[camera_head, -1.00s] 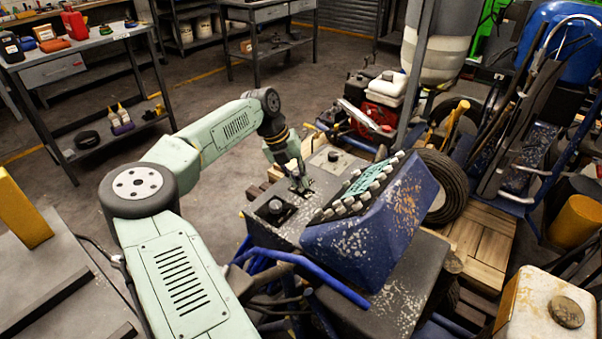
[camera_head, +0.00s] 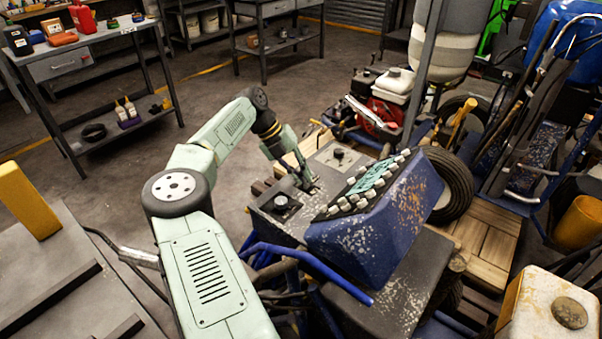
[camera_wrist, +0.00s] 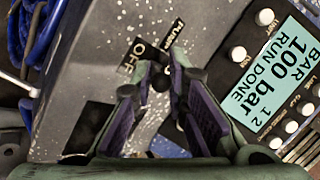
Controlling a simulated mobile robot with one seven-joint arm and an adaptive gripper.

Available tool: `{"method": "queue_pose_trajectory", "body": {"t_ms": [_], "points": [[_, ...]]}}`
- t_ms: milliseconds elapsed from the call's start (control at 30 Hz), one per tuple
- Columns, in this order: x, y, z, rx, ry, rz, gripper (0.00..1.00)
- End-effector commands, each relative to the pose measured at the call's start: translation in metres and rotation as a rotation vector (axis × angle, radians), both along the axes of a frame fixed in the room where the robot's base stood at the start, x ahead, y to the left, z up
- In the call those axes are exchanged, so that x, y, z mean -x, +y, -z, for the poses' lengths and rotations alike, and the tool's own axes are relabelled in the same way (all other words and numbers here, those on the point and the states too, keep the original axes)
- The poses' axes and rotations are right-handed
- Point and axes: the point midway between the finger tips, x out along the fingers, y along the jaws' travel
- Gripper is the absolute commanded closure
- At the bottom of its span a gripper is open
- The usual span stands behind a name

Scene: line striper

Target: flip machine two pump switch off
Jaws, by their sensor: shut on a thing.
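The line striper's grey control top (camera_head: 262,222) carries the pump switch area, with a black "PUMP" and "OFF" label (camera_wrist: 135,58) just beyond my fingertips in the wrist view. My gripper (camera_head: 311,187) reaches down at a slant to this panel. In the wrist view my gripper (camera_wrist: 160,78) has its purple-padded fingers drawn together at the tips around a small dark piece, seemingly the switch lever. The fingertips hide most of it, so its position cannot be told. The teal display (camera_wrist: 272,75) on the blue console reads "RUN DONE", "100 bar" and "1 2".
The blue console (camera_head: 365,230) with pale knobs rises right of my gripper. Blue tubes (camera_head: 300,262) run in front. A tool bench (camera_head: 85,45) stands far left; the floor between is clear.

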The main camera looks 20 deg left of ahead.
Motion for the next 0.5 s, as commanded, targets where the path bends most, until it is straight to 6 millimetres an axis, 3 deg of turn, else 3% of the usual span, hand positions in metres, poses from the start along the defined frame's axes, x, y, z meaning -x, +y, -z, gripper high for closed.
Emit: {"method": "queue_pose_trajectory", "body": {"t_ms": [300, 500], "points": [[-0.0012, -0.0017, -0.0011, 0.001, -0.003, 0.0, 0.67], [-0.0008, -0.0008, -0.0007, 0.0, -0.002, 0.0, 0.66]]}}
